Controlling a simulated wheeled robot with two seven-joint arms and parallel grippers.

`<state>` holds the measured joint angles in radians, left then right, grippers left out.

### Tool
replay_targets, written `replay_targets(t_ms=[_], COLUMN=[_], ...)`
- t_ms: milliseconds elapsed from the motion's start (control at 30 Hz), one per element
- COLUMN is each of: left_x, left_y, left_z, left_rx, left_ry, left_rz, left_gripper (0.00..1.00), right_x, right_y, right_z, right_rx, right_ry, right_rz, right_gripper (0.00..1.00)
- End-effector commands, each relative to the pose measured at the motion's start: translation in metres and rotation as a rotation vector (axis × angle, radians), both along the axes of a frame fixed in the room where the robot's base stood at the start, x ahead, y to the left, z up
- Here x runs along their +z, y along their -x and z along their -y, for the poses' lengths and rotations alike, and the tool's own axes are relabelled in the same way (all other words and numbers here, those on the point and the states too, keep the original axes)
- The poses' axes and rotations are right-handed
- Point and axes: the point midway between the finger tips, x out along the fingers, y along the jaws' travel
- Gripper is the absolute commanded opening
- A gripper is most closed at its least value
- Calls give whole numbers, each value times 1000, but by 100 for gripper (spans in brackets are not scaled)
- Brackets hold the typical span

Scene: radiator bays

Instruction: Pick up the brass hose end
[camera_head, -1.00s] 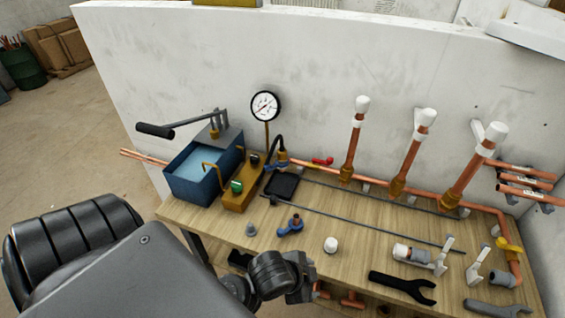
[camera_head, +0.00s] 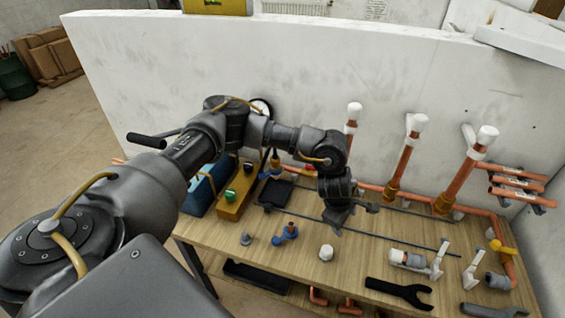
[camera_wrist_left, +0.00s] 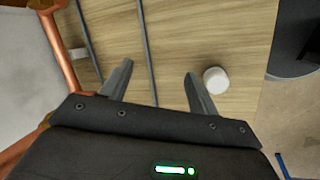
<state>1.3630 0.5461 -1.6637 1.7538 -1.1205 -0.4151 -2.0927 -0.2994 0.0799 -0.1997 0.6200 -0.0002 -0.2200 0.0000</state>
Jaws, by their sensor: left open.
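The brass hose end (camera_head: 276,163) is a small brass fitting beside the black hose, behind the pump in the head view. It is partly hidden by my left arm. A blue piece (camera_head: 270,173) is next to it. My left gripper (camera_head: 352,216) is open and empty, pointing down above the bench to the right of the hose end, clear of it. In the wrist view both fingers (camera_wrist_left: 158,86) are spread over bare wood and a thin rod. The hose end is not in the wrist view. My right gripper is not in view.
Upright copper pipes with white caps (camera_head: 488,133) stand along the wall. A white cap (camera_head: 326,253) sits near the gripper and shows in the wrist view (camera_wrist_left: 215,80). A black wrench (camera_head: 400,291) lies at the front.

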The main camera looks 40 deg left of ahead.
Motion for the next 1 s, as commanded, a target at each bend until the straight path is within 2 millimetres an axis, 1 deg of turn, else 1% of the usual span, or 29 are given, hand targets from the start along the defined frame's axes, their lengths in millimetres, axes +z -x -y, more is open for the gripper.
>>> replay_targets(t_ms=[33,67,100,167,200,300,333,400,433,500,600,667,900,1000], left_x=[21,30,45,68,83,114,121,134,138,143,145,141,107,97], left_y=[-20,-26,-33,-39,-41,-41,-40,-37,-36,-35,-34,-34,-39,-41], left_z=[-45,-69,-100,-142,-166,-213,-223,-240,-245,-253,-256,-256,-268,-272], left_rx=[-59,-96,-137,-182,-204,-238,-244,-256,-258,-263,-266,-266,-263,-264], left_ry=[-125,-193,-274,-375,-429,-521,-540,-570,-578,-589,-594,-593,-590,-591], left_rz=[13,5,-9,-38,-60,-112,-125,-150,-158,-171,-176,-177,-177,-176], left_gripper=[60,60,60,60,60,60,60,60,60,60,60,60,60,60], right_x=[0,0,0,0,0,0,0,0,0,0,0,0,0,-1], right_y=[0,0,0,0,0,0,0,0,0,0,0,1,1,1], right_z=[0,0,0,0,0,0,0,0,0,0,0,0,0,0], right_rx=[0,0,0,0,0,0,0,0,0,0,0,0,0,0], right_ry=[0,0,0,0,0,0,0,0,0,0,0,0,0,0], right_rz=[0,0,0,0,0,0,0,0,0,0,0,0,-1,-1], right_gripper=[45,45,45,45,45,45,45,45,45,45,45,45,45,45])
